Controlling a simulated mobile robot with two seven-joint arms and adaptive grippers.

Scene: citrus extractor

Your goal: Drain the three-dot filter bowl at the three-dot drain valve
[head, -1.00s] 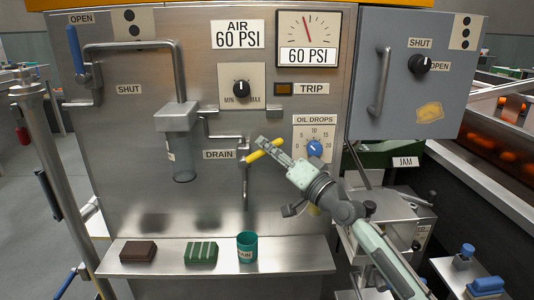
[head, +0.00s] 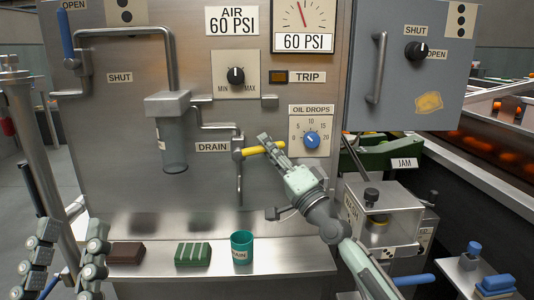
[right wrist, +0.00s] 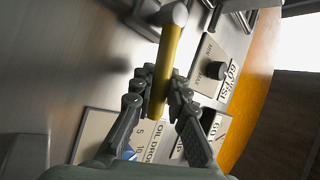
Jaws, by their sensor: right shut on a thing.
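The clear filter bowl (head: 173,150) hangs under its grey head on the panel; its liquid level is hard to tell. A pipe runs from it to the drain valve beside the DRAIN label (head: 212,147). The valve's yellow lever (head: 256,151) points right, nearly level. My right gripper (head: 268,143) is shut on this lever; in the right wrist view its fingers (right wrist: 160,90) lie on both sides of it. My left gripper (head: 66,250) is open and empty at lower left.
A dotted label (head: 122,10) is cut by the top edge. The blue inlet lever (head: 67,32) stands upright by OPEN. A brown block (head: 126,253) and a green block (head: 193,254) lie on the shelf (head: 215,272). The oil dial (head: 311,139) is close right of my right gripper.

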